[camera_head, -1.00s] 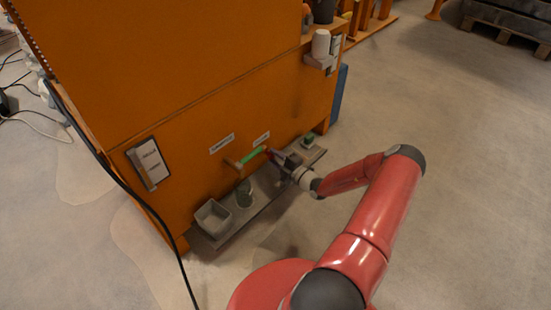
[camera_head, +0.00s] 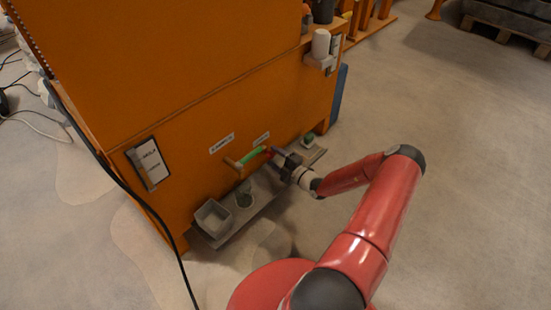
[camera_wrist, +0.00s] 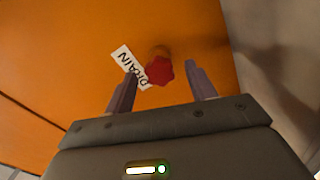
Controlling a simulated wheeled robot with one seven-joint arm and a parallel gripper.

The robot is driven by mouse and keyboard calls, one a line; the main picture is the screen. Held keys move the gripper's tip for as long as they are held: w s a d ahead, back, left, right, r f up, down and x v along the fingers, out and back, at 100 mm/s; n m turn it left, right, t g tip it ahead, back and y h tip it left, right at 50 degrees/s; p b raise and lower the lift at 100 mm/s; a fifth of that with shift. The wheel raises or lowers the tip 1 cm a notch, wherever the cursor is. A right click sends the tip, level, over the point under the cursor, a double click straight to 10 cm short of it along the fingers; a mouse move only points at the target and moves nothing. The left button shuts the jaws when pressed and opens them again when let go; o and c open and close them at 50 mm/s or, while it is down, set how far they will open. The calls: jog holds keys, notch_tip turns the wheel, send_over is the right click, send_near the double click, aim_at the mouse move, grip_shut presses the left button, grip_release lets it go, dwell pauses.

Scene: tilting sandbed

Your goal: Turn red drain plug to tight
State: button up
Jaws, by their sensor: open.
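The red drain plug (camera_wrist: 159,70) is a lobed red knob on the orange panel, beside a white label reading DRAIN (camera_wrist: 130,66). In the wrist view it lies between my gripper's (camera_wrist: 163,78) two spread fingers and a little beyond their tips, with a gap on each side. My gripper is open and faces the panel. The plug's contact with the fingers is not visible.
A grey shelf (camera_head: 262,199) runs along the panel's foot, holding a grey bin (camera_head: 213,217), a glass jar (camera_head: 244,193) and a small green item (camera_head: 309,139). A black cable hangs at left. Floor at right is clear.

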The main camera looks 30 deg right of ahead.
jog(key=v, duration=0.7)
jog(key=shift+s, duration=0.4)
jog(key=shift+d, duration=0.15)
